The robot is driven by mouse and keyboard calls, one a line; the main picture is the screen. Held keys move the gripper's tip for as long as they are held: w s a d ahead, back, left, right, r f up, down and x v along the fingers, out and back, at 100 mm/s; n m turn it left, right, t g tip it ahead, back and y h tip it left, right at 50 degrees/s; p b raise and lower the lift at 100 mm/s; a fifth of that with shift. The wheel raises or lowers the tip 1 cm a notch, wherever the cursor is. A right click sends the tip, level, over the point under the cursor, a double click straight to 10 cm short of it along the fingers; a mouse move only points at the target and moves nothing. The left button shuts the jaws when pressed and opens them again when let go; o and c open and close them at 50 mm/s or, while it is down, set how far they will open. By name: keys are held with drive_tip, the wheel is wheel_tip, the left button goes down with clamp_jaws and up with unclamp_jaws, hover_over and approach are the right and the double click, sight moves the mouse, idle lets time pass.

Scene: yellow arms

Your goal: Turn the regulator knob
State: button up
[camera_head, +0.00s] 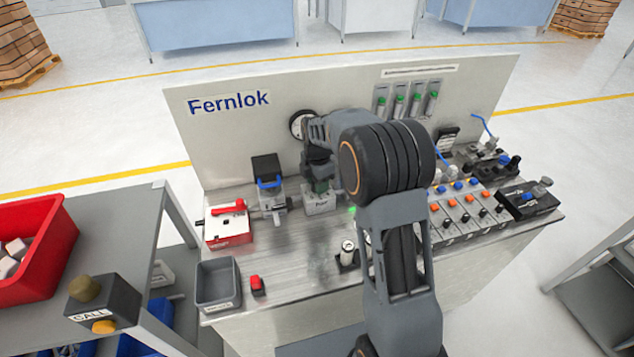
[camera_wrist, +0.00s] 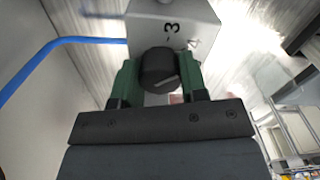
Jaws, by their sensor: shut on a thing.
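The regulator knob (camera_wrist: 159,66) is a black round knob with a pale pointer line, on a light grey block (camera_wrist: 192,22) marked with numbers such as 3 and 4. In the wrist view my gripper (camera_wrist: 158,86) has its two green fingers on either side of the knob, closed on it. In the head view my gripper (camera_head: 320,186) points down at the light grey regulator block (camera_head: 320,203) on the bench, and the knob is hidden there by the gripper and arm.
A round gauge (camera_head: 300,122) sits at the back panel (camera_head: 235,135). A red-handled valve block (camera_head: 228,226) and a blue-trimmed unit (camera_head: 268,180) stand left of the regulator. A grey bin (camera_head: 217,287) is front left. A blue hose (camera_wrist: 50,48) passes beside the block.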

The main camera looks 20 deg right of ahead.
idle(0.4)
drive_tip(key=o, duration=0.9)
drive_tip(key=shift+r, duration=0.1)
wheel_tip(320, 180, up, 14)
drive_tip(key=shift+f, duration=0.15)
